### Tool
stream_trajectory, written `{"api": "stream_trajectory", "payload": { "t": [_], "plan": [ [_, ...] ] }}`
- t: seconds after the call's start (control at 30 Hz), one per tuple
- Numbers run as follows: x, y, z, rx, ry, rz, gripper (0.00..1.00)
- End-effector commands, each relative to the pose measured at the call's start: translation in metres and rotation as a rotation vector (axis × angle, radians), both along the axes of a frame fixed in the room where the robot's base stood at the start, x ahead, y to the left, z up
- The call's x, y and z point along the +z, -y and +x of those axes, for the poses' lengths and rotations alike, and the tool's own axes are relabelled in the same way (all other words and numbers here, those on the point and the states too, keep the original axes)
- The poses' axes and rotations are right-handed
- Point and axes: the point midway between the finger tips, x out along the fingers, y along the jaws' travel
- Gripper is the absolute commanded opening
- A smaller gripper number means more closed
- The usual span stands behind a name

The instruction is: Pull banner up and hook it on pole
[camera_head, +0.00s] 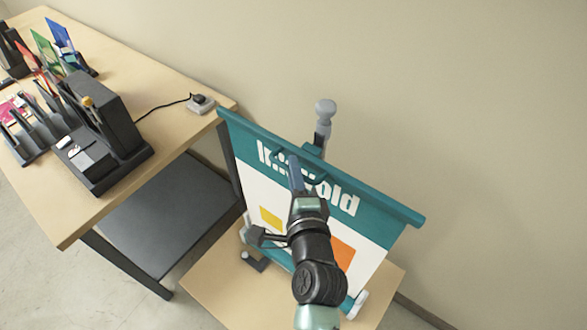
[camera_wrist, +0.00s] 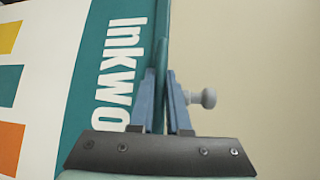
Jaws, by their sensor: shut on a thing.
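The banner (camera_head: 360,238) is a teal and white roll-up sheet with white lettering and yellow and orange blocks. It is pulled part way up above a small wooden table, with a teal bar (camera_head: 385,200) along its top edge. The grey pole (camera_head: 324,118) with a rounded head stands behind the banner, its top above the bar. My gripper (camera_head: 294,165) is shut on the banner's top bar near its middle. In the wrist view the blue fingers (camera_wrist: 166,100) straddle the bar, and the pole's head (camera_wrist: 208,98) shows just beyond them. Whether the bar touches the pole is hidden.
The small wooden table (camera_head: 215,280) carries the banner's base, partly hidden by my arm. A larger desk (camera_head: 190,125) at left holds a black laminator-like machine (camera_head: 100,125), a corded grey box (camera_head: 201,104) and coloured sheets in holders. A plain wall stands behind; the space above the pole is clear.

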Motion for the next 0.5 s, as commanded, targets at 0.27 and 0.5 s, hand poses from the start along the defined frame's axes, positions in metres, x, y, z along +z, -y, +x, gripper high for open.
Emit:
{"api": "stream_trajectory", "payload": {
  "t": [0.27, 0.5],
  "plan": [
    [0.0038, 0.0007, 0.0009, -0.002, 0.009, 0.000, 0.45],
    [0.0030, 0.0002, 0.0006, -0.001, 0.006, 0.001, 0.45]
  ]
}}
